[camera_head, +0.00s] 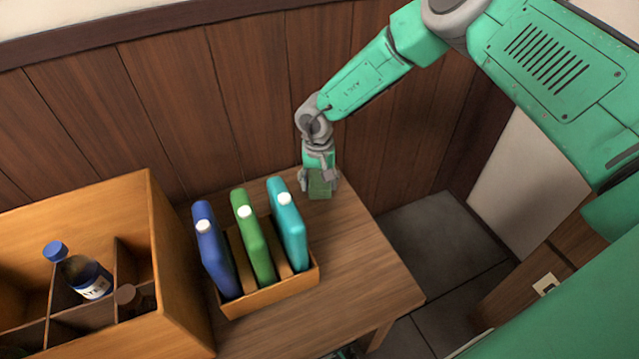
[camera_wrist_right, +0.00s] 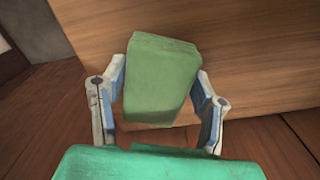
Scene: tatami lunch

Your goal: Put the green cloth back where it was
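The green cloth (camera_head: 320,186) is a small, folded, block-like bundle near the back right corner of the wooden table (camera_head: 365,265). My right gripper (camera_head: 320,180) reaches down to it from above, with one finger on each side. In the right wrist view the cloth (camera_wrist_right: 160,80) fills the space between the fingertips (camera_wrist_right: 160,75), which appear to touch its two sides. I cannot tell whether the cloth rests on the table or hangs just above it.
A wooden holder (camera_head: 270,297) with blue (camera_head: 213,250), green (camera_head: 253,238) and teal (camera_head: 289,225) bottles stands left of the gripper. A large divided wooden crate (camera_head: 180,265) with bottles is farther left. A panelled wall (camera_head: 255,80) is close behind. The table's right front is clear.

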